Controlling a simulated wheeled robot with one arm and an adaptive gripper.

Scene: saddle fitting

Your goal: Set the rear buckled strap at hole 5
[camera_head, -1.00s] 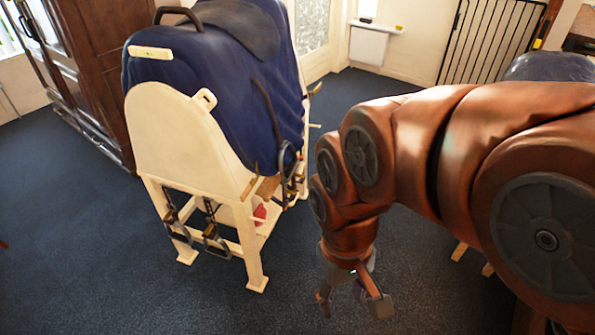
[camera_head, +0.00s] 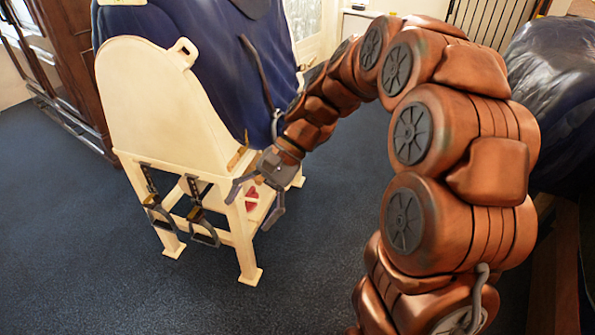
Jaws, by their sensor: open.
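A dark blue saddle (camera_head: 190,65) sits on a cream wooden stand (camera_head: 150,105). A short tan strap end (camera_head: 236,158) shows at the lower right edge of the stand's end panel, just above my gripper. My gripper and wrist hide most of the strap area on the saddle's right side. Buckle and holes are too small or hidden to tell, and so is which strap is the rear one.
Two dark straps with metal stirrup-like loops (camera_head: 203,225) hang from the stand's near rail. A red item (camera_head: 252,200) lies on the lower shelf, behind my gripper. A dark covered bulk (camera_head: 550,100) stands at right. A wooden cabinet (camera_head: 60,70) stands at left. Blue carpet is clear in front.

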